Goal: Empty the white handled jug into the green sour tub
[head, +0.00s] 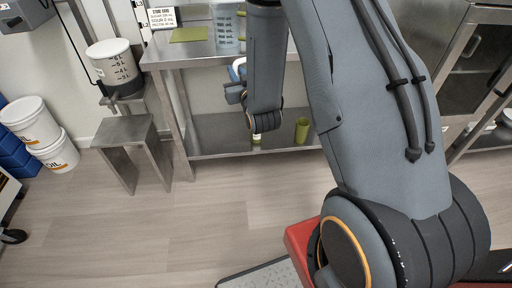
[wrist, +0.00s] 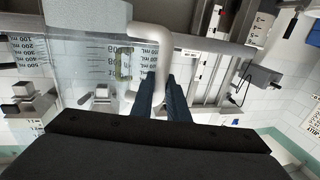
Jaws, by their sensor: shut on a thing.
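My gripper (head: 236,93) hangs in front of the steel table, partly hidden by my arm. In the wrist view its dark blue fingers (wrist: 165,97) are closed on the white handle (wrist: 163,58) of a clear jug with measuring marks (wrist: 100,60). A bit of the white handle (head: 240,64) shows above the gripper in the head view; my arm hides much else there. A yellow-green tub (head: 302,130) stands on the lower shelf. I cannot read a label on it. The jug's contents are unclear; a green patch (wrist: 123,66) shows through its wall.
A clear marked container (head: 228,28) and a green mat (head: 188,35) are on the steel table (head: 185,55). A marked white bucket (head: 114,62) stands left, above a steel stool (head: 125,132). White buckets (head: 32,122) stand far left.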

